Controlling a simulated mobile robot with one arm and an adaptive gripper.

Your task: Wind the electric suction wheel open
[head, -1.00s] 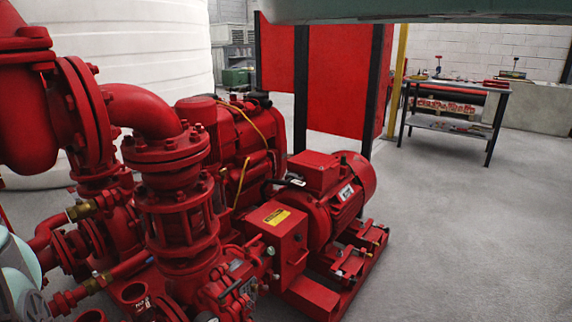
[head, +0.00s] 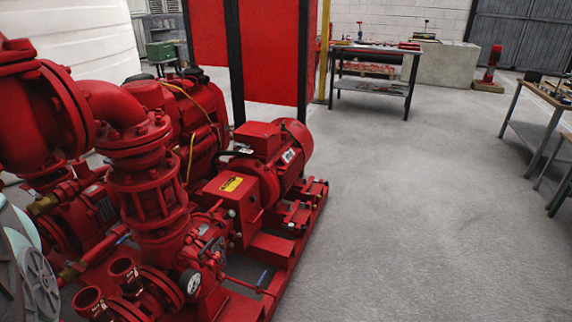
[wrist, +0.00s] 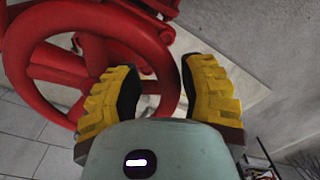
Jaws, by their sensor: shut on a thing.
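A red handwheel (wrist: 95,52) with thick spokes fills the upper left of the wrist view. My gripper (wrist: 166,82) has two ribbed yellow fingers with dark inner pads. The fingers sit on either side of the right part of the wheel's rim, and the gripper is shut on that rim. The dark pads and the gripper body hide part of the gripped section. The wheel and my gripper cannot be made out in the head view.
A workbench (head: 375,52) is at the back and another table (head: 545,95) at right. Grey floor (head: 420,220) between them is clear.

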